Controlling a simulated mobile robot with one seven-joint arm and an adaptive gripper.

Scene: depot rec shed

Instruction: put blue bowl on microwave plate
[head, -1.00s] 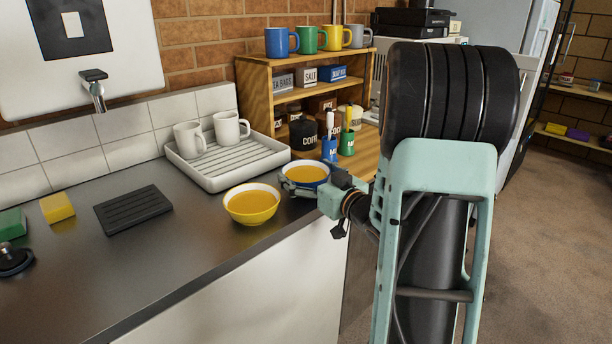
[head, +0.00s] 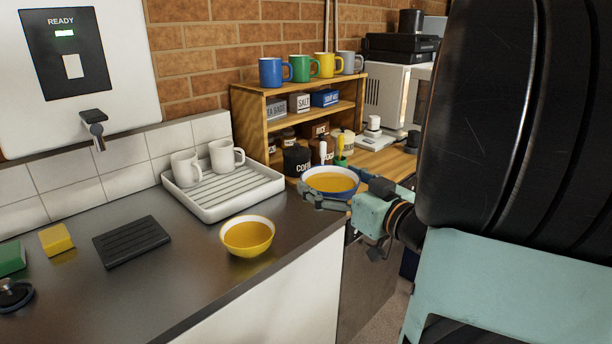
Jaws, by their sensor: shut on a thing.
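The blue bowl (head: 345,194) holds an orange-yellow filling and looks level, at the right end of the steel counter. My gripper (head: 334,189) is shut on it, with a finger along its near left side. The bowl seems to be held above the surface; the exact gap cannot be told. A white vented box (head: 388,96), apparently the microwave, stands at the back right, seen from its side. Its front is mostly hidden behind my arm, and no microwave plate shows.
A yellow bowl (head: 248,237) with the same filling stands left of my gripper. A white drying tray (head: 235,203) with two mugs lies behind it. A wooden shelf (head: 246,126) with mugs and jars stands behind the held bowl.

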